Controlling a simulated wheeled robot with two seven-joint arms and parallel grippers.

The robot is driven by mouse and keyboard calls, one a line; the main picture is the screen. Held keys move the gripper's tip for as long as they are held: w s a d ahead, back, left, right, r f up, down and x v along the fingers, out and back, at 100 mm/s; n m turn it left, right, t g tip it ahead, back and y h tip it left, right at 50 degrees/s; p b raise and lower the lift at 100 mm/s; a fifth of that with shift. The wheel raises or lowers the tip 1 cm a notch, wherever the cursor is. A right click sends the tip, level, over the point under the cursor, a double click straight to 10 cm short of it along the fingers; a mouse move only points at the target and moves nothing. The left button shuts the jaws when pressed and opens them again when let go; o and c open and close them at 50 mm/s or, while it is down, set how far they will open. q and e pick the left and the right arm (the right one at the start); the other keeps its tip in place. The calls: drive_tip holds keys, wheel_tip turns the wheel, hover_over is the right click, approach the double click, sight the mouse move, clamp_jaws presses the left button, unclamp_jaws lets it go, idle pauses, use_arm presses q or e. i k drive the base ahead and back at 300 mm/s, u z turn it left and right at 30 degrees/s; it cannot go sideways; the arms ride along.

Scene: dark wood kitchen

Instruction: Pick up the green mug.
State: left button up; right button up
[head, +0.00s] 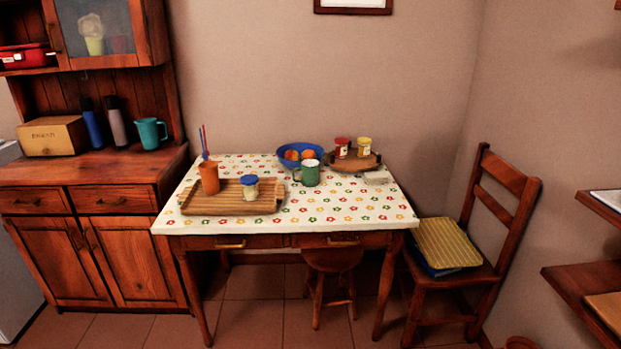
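The green mug (311,174) stands upright on the flower-patterned white table (340,211), near the middle. Its handle points to the left. It stands in front of a blue bowl (287,161) with orange fruit and to the right of a wooden tray (231,204). Its front is unobstructed. Neither of my grippers is in the head view.
An orange cup (209,178) and a blue-lidded jar (249,187) stand on the tray. Two jars stand on a round board (352,162) behind right. A chair (492,220) stands right of the table, a stool (331,262) beneath. The table's front right is clear.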

sight(309, 168)
drive_tip(key=u, duration=0.7)
drive_tip(key=i, duration=1.55)
drive_tip(key=z, duration=1)
drive_tip(key=i, duration=0.2)
drive_tip(key=z, duration=1.75)
drive_tip(key=k, duration=1)
drive_tip(key=u, duration=1.95)
drive_tip(key=i, duration=0.5)
drive_tip(key=z, duration=0.05)
